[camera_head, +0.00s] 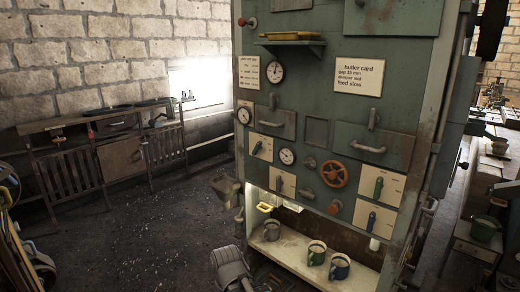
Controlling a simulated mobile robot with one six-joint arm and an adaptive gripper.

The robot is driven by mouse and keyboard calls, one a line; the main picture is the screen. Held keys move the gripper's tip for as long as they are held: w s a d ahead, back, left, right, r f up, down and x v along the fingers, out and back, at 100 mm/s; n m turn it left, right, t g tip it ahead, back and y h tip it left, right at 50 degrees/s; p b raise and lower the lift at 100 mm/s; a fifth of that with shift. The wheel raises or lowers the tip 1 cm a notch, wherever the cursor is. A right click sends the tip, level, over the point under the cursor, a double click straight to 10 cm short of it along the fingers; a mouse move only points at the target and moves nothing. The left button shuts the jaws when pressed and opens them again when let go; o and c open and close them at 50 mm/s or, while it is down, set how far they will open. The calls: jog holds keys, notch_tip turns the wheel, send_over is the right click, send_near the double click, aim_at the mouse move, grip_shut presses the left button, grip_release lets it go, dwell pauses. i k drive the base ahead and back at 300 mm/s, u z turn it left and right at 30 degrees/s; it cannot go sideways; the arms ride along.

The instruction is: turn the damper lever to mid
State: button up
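Several lever plates are on the green machine front (318,110) in the head view. At left are a plate with a dark lever (257,148) and a lower plate with a small lever (279,184). Their markings are too small to read, so I cannot tell which is the damper lever. A card (358,79) seems to read "huller card, gap 15 mm, damper mid, feed slow".
An orange handwheel (334,173) and gauges (275,72) are on the machine. Mugs (316,252) stand on the pale shelf (296,250) below. A bucket (226,188) is at its left side. Floor at left is mostly clear.

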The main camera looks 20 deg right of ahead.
aim_at(258, 147)
jog(key=z, duration=0.95)
jog(key=i, duration=0.55)
